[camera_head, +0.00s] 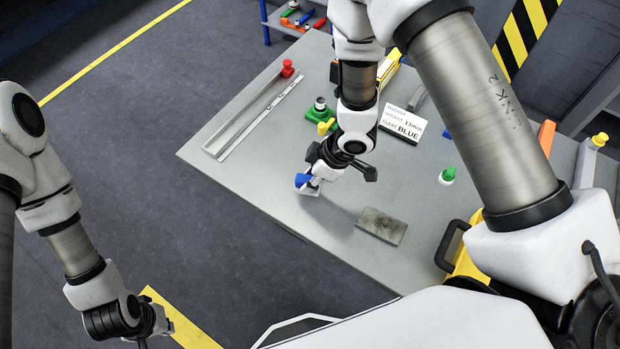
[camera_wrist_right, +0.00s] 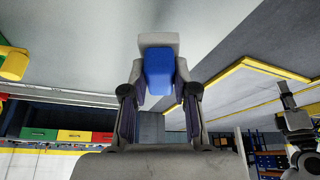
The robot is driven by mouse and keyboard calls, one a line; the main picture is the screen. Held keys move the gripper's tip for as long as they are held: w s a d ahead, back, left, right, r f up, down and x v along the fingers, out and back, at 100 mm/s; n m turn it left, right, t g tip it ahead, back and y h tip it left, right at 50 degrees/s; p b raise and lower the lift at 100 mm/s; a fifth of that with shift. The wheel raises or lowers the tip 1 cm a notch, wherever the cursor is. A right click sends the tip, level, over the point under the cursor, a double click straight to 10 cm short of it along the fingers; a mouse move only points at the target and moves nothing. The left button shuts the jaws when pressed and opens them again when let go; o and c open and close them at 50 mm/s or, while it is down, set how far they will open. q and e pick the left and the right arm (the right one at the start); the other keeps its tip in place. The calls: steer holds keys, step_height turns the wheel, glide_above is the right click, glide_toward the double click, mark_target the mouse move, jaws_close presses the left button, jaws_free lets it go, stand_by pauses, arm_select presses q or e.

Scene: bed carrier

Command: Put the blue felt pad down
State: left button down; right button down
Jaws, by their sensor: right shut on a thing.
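The blue felt pad (camera_head: 302,180) shows as a small blue patch at the end of my right arm, low over the grey table's (camera_head: 345,190) front-left edge. In the right wrist view the blue pad (camera_wrist_right: 158,72) lies against a pale grey piece between the fingers. My right gripper (camera_head: 312,182) is shut on the pad; its fingers flank it in the wrist view (camera_wrist_right: 160,92). I cannot tell whether the pad touches the table. My left gripper (camera_head: 158,325) hangs over the floor at lower left, away from the table; its fingers are too small to read.
A grey flat block (camera_head: 382,225) lies right of my right gripper. Behind are a green fixture (camera_head: 318,112), a card reading BLUE (camera_head: 403,124) and a metal rail (camera_head: 250,118). A green-topped bottle (camera_head: 447,176) and a yellow case (camera_head: 466,262) stand at right. The left front table is bare.

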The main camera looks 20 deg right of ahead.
steer(key=f, duration=0.1)
steer(key=w+f, duration=0.1)
steer(key=f, duration=0.1)
steer(key=shift+a+f, duration=0.1)
steer(key=shift+a, duration=0.05)
steer(key=shift+f, duration=0.3)
steer(key=shift+f, duration=0.1)
steer(key=c, duration=0.9)
jaws_free()
steer(key=v, duration=1.2)
